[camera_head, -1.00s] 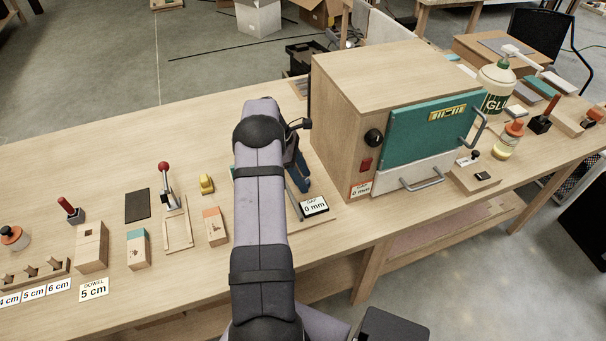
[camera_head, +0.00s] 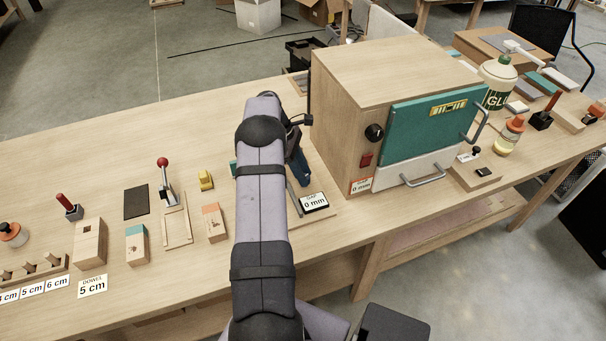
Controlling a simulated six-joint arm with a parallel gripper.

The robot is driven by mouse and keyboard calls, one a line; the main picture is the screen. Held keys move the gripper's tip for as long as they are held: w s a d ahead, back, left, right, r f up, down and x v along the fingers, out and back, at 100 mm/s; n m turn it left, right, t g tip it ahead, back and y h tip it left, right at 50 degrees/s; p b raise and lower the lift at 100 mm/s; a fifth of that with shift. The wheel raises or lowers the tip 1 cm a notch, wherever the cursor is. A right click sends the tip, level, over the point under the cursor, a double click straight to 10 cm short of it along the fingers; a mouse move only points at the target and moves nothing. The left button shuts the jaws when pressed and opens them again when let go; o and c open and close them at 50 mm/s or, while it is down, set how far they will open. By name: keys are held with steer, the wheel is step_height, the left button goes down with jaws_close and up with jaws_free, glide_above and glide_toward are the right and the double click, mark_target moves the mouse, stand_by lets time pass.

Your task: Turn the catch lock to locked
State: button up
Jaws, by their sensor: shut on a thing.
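My arm rises through the middle of the view and covers much of its own far end. Dark and blue parts that look like my gripper (camera_head: 298,168) show just right of the arm, over a board (camera_head: 312,217) with a "GAP 0 mm" display (camera_head: 314,202). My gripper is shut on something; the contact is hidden. I cannot make out a part that is clearly the catch lock. A black round knob (camera_head: 374,133) sits on the wooden cabinet's front, beside its teal door panel (camera_head: 425,130), apart from my gripper.
The wooden cabinet (camera_head: 340,115) stands close to the right of my gripper. A red-knobbed toggle clamp (camera_head: 164,178), small blocks (camera_head: 89,246) and a yellow piece (camera_head: 206,180) lie left. A glue bottle (camera_head: 497,84) stands far right. The bench behind my arm is mostly clear.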

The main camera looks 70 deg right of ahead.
steer(key=m+y+b, duration=0.1)
steer(key=m, duration=0.1)
steer(key=shift+d+f+m, duration=0.1)
steer(key=shift+m, duration=0.3)
steer(key=shift+m+y+b, duration=0.4)
steer(key=shift+m+b, duration=0.1)
steer(key=shift+m, duration=0.4)
steer(key=shift+r, duration=0.2)
steer(key=o, duration=1.1)
steer(key=shift+c, duration=0.2)
step_height(320, 180, up, 10)
steer(key=shift+p, duration=0.4)
